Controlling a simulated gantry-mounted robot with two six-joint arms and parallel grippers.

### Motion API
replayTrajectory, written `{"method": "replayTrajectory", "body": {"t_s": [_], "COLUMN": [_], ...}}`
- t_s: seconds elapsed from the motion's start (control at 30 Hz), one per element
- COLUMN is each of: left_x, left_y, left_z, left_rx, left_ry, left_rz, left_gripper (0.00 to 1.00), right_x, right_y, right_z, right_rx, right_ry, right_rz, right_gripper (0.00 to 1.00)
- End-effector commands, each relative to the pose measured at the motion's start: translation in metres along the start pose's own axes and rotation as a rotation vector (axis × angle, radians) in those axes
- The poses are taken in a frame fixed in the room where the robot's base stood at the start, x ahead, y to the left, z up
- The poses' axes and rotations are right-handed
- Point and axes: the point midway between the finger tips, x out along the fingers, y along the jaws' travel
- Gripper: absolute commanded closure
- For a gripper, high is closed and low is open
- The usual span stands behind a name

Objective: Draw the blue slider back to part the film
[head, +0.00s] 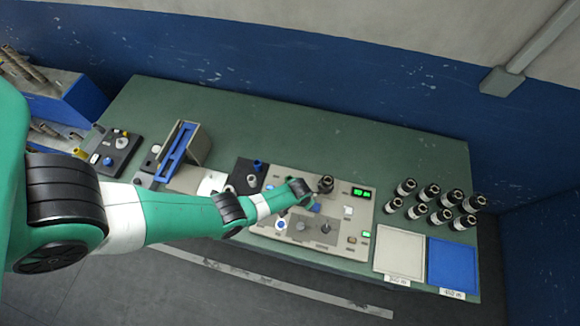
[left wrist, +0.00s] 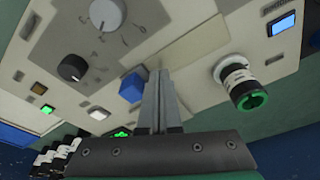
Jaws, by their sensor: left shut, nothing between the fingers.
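The blue block (head: 316,208), the likely slider, sits on the beige control panel (head: 357,212) in the head view. In the left wrist view the blue block (left wrist: 132,87) is just left of my left gripper's fingers. My left gripper (left wrist: 160,75) is shut and empty, with its fingertips over the panel face. I cannot tell whether it touches the block. In the head view my left gripper (head: 308,199) is small and partly hidden by its own wrist. No film can be made out at the block. My right gripper is in neither view.
A black-and-white cylinder (left wrist: 243,90) with a green ring stands close right of my fingers. Knobs (left wrist: 72,67) and lit buttons dot the panel. Several similar cylinders (head: 440,215), a white tray (head: 400,250) and a blue tray (head: 452,265) are at right. The table's back is clear.

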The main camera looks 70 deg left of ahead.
Motion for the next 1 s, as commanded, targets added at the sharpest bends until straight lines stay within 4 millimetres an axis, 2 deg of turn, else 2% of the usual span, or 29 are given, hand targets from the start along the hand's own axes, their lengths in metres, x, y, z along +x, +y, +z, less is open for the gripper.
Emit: {"method": "replayTrajectory", "body": {"t_s": [0.1,0.63,1.0], "left_x": [-0.018,-0.072,-0.073], "left_y": [0.000,0.000,0.000], "left_z": [-0.004,-0.015,-0.015], "left_rx": [0.000,0.000,0.000], "left_ry": [0.001,0.000,0.000], "left_rz": [0.000,0.000,0.000], "left_gripper": [1.00,1.00,1.00], "right_x": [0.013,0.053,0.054], "right_y": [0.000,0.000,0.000], "right_z": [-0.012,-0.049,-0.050], "right_rx": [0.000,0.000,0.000], "right_ry": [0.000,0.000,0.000], "right_rz": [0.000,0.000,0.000], "right_gripper": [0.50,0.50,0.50]}}
